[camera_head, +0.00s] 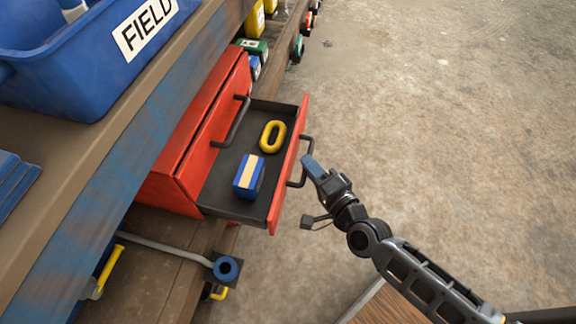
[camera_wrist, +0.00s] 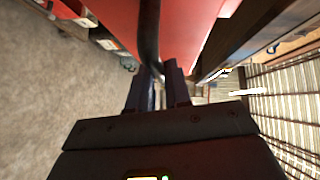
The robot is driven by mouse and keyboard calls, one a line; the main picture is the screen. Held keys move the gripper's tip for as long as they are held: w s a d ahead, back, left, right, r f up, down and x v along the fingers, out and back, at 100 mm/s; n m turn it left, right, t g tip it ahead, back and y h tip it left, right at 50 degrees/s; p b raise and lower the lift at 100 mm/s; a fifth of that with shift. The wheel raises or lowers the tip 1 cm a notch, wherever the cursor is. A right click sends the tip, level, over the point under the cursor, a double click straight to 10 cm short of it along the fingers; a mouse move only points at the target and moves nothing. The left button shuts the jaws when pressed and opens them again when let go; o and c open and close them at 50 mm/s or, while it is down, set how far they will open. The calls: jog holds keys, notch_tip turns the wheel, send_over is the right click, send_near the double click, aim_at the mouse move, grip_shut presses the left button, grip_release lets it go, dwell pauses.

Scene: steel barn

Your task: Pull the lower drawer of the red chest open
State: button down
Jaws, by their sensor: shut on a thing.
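The red chest (camera_head: 170,192) sits on a shelf below the workbench top. Its lower drawer (camera_head: 235,206) stands pulled well out in the head view, its dark inside showing. A yellow oval ring (camera_head: 264,137) and a blue box with a tan band (camera_head: 247,187) lie in it. My gripper (camera_head: 309,164) is at the drawer's red front, shut on its dark bar handle (camera_head: 292,184). In the wrist view the handle (camera_wrist: 150,35) runs down between my fingers (camera_wrist: 158,76), with the red front behind it. The upper drawer's handle (camera_head: 237,121) is above and behind; that drawer looks closed.
A blue bin marked FIELD (camera_head: 70,65) stands on the bench top (camera_head: 100,125). Several coloured items line the shelf beyond the chest. A grey bar with a blue round end (camera_head: 226,268) lies nearer me. The concrete floor (camera_head: 450,120) to the right is clear.

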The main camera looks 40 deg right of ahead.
jog(key=shift+s+d+b, duration=0.35)
jog(key=shift+s+d, duration=0.45)
jog(key=shift+s, duration=0.35)
jog(key=c, duration=1.1)
grip_release()
jog(key=shift+p+v, duration=0.4)
jog(key=shift+v, duration=3.5)
